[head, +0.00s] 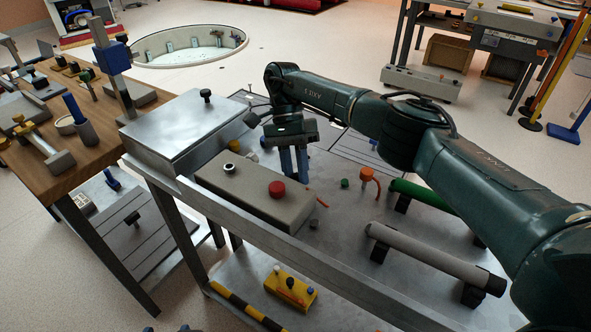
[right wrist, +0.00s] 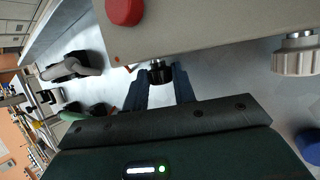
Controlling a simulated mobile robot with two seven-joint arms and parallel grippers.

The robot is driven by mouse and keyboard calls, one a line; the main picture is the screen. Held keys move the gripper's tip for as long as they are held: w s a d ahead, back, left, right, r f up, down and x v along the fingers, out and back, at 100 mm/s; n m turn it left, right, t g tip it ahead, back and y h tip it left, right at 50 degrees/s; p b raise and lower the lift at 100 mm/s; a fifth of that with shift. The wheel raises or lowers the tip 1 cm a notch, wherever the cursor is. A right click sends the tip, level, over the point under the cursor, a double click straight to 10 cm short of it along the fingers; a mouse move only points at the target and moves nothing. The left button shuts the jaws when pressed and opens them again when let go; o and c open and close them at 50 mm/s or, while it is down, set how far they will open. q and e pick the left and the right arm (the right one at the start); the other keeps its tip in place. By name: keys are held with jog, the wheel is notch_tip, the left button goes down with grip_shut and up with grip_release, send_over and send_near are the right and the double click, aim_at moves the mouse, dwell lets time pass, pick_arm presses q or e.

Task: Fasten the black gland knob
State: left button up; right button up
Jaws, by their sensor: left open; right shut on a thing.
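The black gland knob (right wrist: 160,72) sits at the side of the grey box (right wrist: 200,28), with a bit of bright metal showing between knob and box. My right gripper (right wrist: 160,84) has its two fingers on either side of the knob and is shut on it. In the head view my right gripper (head: 294,176) reaches down behind the grey box (head: 247,199), which hides the knob. My left gripper (head: 167,328) shows only as two separate fingertips at the bottom edge, open and away from the box.
The box carries a red button (head: 277,188). A pale ribbed knob (right wrist: 297,55) juts from the same box side. A grey cylinder (head: 425,253) and a green cylinder (head: 420,194) lie on supports at the right. A metal case (head: 180,128) stands left of the box.

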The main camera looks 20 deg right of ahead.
jog(key=o, duration=1)
jog(key=shift+r, duration=0.1)
notch_tip(320, 180, up, 10)
jog(key=p, duration=0.3)
jog(key=shift+p, duration=0.4)
